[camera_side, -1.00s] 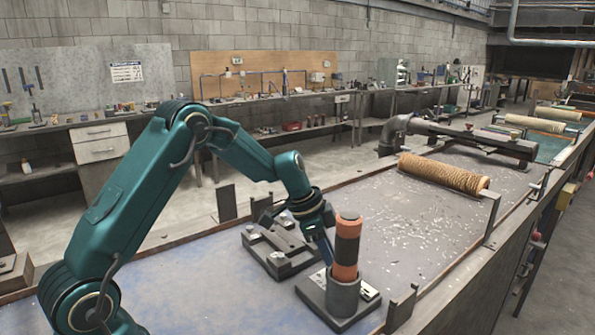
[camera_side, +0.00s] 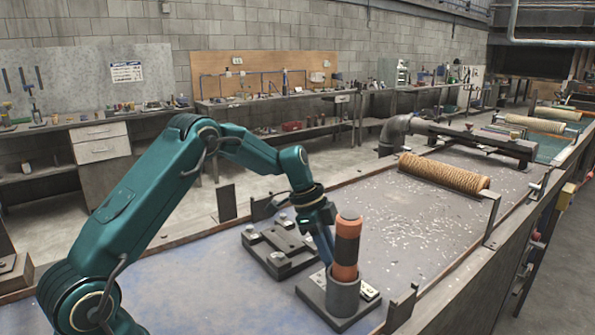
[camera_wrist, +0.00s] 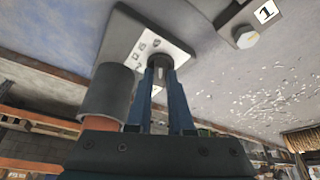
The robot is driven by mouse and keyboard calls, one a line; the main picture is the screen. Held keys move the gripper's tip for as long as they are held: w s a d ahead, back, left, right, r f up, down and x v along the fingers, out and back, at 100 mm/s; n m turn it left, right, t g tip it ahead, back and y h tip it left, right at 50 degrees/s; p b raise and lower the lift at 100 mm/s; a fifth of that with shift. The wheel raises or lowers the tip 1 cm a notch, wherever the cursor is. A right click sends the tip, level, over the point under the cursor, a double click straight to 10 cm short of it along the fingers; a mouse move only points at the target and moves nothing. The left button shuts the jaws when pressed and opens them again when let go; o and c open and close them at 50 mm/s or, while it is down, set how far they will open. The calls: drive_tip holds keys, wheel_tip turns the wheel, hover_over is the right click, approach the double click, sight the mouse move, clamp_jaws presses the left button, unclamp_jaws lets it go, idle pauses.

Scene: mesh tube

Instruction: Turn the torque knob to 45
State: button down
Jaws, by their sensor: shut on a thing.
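A grey base plate (camera_side: 318,302) carries an upright grey cup (camera_side: 343,297) that holds an orange and black handle (camera_side: 346,250). The cup also shows in the wrist view (camera_wrist: 106,94), left of my fingers. A pale panel with small marks (camera_wrist: 150,43) lies on the plate beside the cup. My gripper (camera_wrist: 160,64) points at this panel, its two blue fingers closed around a small grey knob (camera_wrist: 158,63). The fingers hide most of the knob, and I cannot read its setting. In the side view the fingertips are hidden behind the handle and cup.
A dark fixture block (camera_side: 279,251) with bolts sits left of the cup. A rope-wound roll (camera_side: 443,174) lies farther back on the bench. Small metal uprights (camera_side: 402,309) stand at the bench edges. White chips litter the bench (camera_side: 405,225), which is otherwise fairly clear there.

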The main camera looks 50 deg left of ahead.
drive_tip(key=c, duration=0.8)
unclamp_jaws()
drive_tip(key=v, duration=0.4)
drive_tip(key=shift+a+r, duration=0.1)
drive_tip(key=shift+r, duration=0.15)
drive_tip(key=shift+s+a+r, duration=0.1)
drive_tip(key=shift+r, duration=0.2)
